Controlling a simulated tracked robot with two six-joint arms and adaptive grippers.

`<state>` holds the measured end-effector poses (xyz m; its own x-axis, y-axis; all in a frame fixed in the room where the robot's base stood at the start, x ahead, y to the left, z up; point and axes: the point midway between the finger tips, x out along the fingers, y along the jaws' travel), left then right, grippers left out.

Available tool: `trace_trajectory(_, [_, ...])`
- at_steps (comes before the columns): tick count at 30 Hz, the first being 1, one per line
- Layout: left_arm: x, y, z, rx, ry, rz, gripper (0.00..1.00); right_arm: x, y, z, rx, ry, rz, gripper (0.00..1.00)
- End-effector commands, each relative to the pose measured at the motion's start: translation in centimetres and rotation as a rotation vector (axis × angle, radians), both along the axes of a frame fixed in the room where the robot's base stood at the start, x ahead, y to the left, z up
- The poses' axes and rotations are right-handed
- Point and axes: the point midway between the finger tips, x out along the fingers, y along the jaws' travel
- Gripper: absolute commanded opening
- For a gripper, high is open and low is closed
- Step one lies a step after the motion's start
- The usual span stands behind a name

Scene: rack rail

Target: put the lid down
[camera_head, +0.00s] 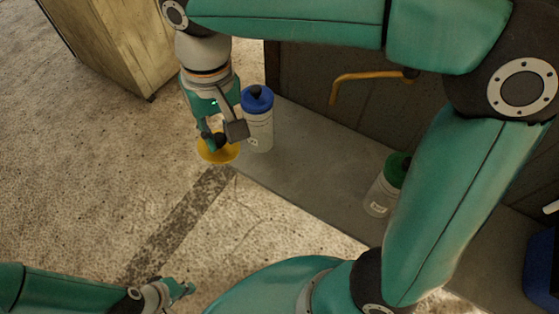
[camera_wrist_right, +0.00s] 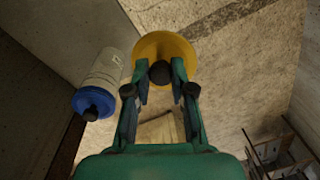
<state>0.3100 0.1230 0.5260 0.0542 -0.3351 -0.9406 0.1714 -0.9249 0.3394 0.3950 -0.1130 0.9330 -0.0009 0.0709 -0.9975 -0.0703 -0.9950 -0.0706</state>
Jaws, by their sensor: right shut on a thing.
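The yellow lid (camera_head: 207,153) hangs from my right gripper (camera_head: 213,140), which comes down from above at the far left end of the grey shelf. In the right wrist view the lid (camera_wrist_right: 165,45) shows as a yellow disc, with its dark round knob (camera_wrist_right: 160,72) between the fingertips of my right gripper (camera_wrist_right: 160,82). The gripper is shut on the knob. In the head view the lid overlaps the shelf's corner; I cannot tell whether it touches anything below. My left gripper (camera_head: 183,289) is low in the head view, away from the lid, small and unclear.
A blue-capped bottle (camera_head: 258,128) stands on the grey shelf (camera_head: 310,160) just right of the lid; it also shows in the wrist view (camera_wrist_right: 105,70). A green-capped bottle (camera_head: 383,190) stands farther right. The shelf between them is clear. A yellow handle (camera_head: 365,76) is behind.

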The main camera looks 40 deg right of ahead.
Motion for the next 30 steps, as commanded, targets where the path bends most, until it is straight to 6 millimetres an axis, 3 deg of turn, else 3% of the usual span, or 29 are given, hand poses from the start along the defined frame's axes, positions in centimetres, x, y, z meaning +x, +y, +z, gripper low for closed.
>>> trace_trajectory(4, [0.0,0.0,-0.1,0.0,0.0,0.0,0.0,-0.2,-0.1,-0.3,-0.004,0.001,-0.001,0.0])
trace_trajectory(7, [0.0,0.0,-0.4,0.0,0.0,0.0,0.0,-0.9,0.8,-1.8,-0.027,0.006,0.035,0.0])
trace_trajectory(15, [0.0,0.0,-1.9,0.0,0.0,0.0,0.0,-5.7,4.8,-9.3,-0.152,0.005,0.243,0.0])
trace_trajectory(19, [0.0,0.0,-2.2,0.0,-0.001,0.0,0.0,-7.2,5.3,-11.4,-0.187,-0.003,0.31,0.0])
trace_trajectory(23, [0.0,0.0,-2.1,0.0,-0.001,0.0,0.0,-6.9,3.9,-11.8,-0.193,-0.005,0.321,0.0])
trace_trajectory(30, [0.0,0.0,-1.9,0.0,-0.001,0.0,0.0,-4.6,-1.8,-11.8,-0.193,-0.005,0.314,0.0])
